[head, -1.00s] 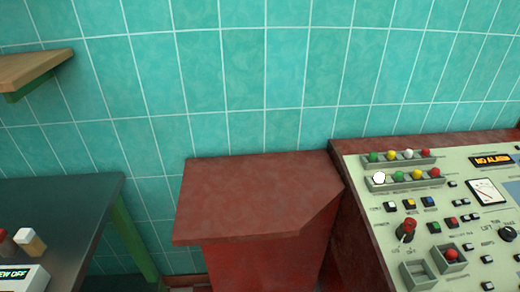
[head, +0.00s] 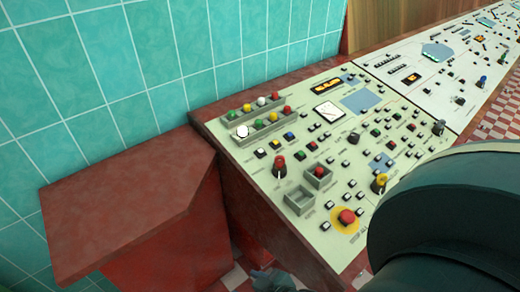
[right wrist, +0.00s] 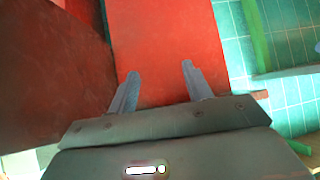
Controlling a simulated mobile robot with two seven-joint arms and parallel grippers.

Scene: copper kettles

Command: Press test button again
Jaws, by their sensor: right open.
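The control panel (head: 335,150) is pale green and carries many small buttons, knobs and lamps. Its labels are too small to read, so I cannot tell which is the test button. A red mushroom button on a yellow disc (head: 346,217) is near the front edge, and a red button in a grey box (head: 319,172) is behind it. In the right wrist view my right gripper (right wrist: 160,70) is open and empty, in front of a red cabinet face (right wrist: 165,40). It is apart from the panel's controls. My left gripper is not in view.
A dark red side stand (head: 130,205) adjoins the panel's left end. A teal tiled wall (head: 100,90) is behind. A white panel (head: 450,60) continues to the right. My dark arm covers the lower right. A lit orange display (head: 327,87) is at the panel's back.

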